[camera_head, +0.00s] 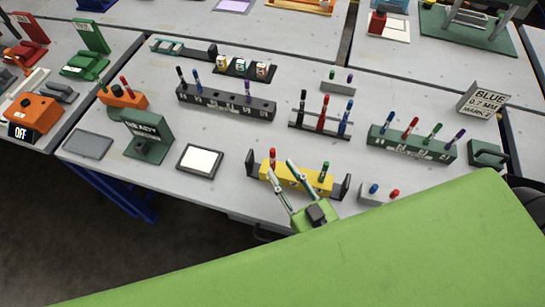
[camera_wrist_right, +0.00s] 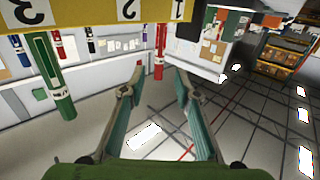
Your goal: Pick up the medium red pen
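A yellow numbered holder (camera_head: 318,184) holds a red pen (camera_head: 272,157) at its left and a green pen (camera_head: 325,171) at its right, both upright. My right gripper (camera_head: 280,167) is at the holder's front, with its fingertips close to the red pen. In the right wrist view the picture is inverted: the fingers (camera_wrist_right: 160,70) are spread and empty, and a red pen (camera_wrist_right: 160,47) shows between and beyond the tips. The green pen (camera_wrist_right: 50,75) is off to the left. I cannot tell whether this red pen is the medium one. My left gripper is not in view.
Other red pens stand in a black-and-white rack (camera_head: 302,123) and a green block (camera_head: 385,146). A small grey block (camera_head: 372,193) with blue and red caps stands right of the yellow holder. A white-screened tablet (camera_head: 200,161) lies left of it.

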